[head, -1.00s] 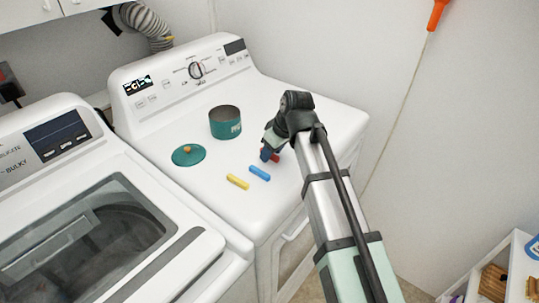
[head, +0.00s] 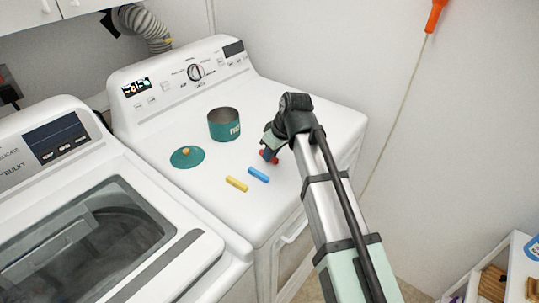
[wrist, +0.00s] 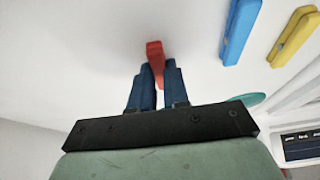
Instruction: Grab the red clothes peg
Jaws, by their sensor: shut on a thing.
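The red clothes peg (wrist: 155,55) is between the two blue fingers of my gripper (wrist: 155,85) in the wrist view, with its far end sticking out past the fingertips. My gripper is shut on it. In the head view my gripper (head: 268,155) is low over the dryer top, and only a small bit of the red peg shows beside the fingers. I cannot tell whether the peg still touches the dryer top.
A blue peg (head: 259,174) and a yellow peg (head: 237,184) lie nearby on the white dryer top (head: 200,185). A green tin (head: 224,125) and its round green lid (head: 187,158) sit further back. A washer (head: 85,220) stands at left.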

